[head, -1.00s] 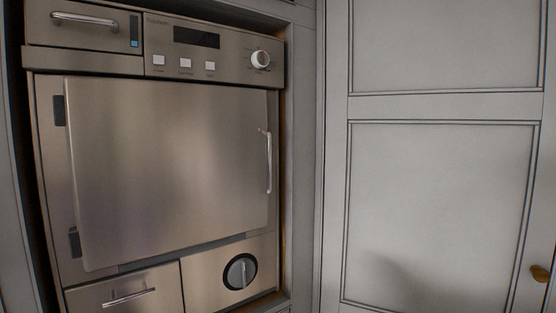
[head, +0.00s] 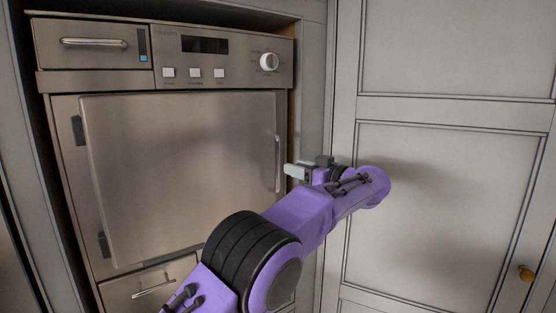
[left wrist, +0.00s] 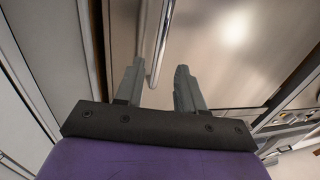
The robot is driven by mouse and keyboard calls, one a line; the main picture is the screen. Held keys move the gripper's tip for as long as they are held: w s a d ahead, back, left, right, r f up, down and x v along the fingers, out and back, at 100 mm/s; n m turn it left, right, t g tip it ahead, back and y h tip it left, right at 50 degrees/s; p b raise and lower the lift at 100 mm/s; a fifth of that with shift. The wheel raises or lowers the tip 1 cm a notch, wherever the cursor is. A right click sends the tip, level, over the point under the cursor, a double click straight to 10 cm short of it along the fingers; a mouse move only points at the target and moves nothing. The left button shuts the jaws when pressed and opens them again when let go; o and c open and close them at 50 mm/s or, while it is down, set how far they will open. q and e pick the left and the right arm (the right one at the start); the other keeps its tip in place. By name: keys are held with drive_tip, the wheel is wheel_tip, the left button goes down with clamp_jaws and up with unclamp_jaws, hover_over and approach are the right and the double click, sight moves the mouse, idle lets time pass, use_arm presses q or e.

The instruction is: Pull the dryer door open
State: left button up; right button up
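The dryer door (head: 180,170) is a flat brushed-metal panel. It looks shut, with dark hinges on its left side. Its upright bar handle (head: 277,163) is at the right edge. In the left wrist view the handle (left wrist: 161,45) runs down between the finger lines, nearer the left finger, and the door (left wrist: 235,50) fills the upper right. My left gripper (head: 290,170) is just right of the handle in the head view. In the left wrist view the gripper (left wrist: 160,78) is open, with a gap between its fingers. Whether it touches the handle is unclear. My right gripper is out of view.
The control panel (head: 215,58) with a knob (head: 269,62) is above the door. A small drawer (head: 148,287) is below it. Grey cabinet panelling (head: 450,60) stands close on the right, with a wooden knob (head: 526,273) low down.

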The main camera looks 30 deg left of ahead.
sight(279, 179)
use_arm(q)
drive_tip(key=a+p, duration=0.1)
drive_tip(key=a, duration=0.2)
drive_tip(key=w+a, duration=0.1)
drive_tip(key=a, duration=0.3)
drive_tip(key=shift+w+a+p, duration=0.1)
drive_tip(key=shift+w+p, duration=0.1)
drive_tip(key=shift+p, duration=0.15)
drive_tip(key=shift+w+a, duration=0.1)
drive_tip(key=shift+a, duration=0.25)
clamp_jaws()
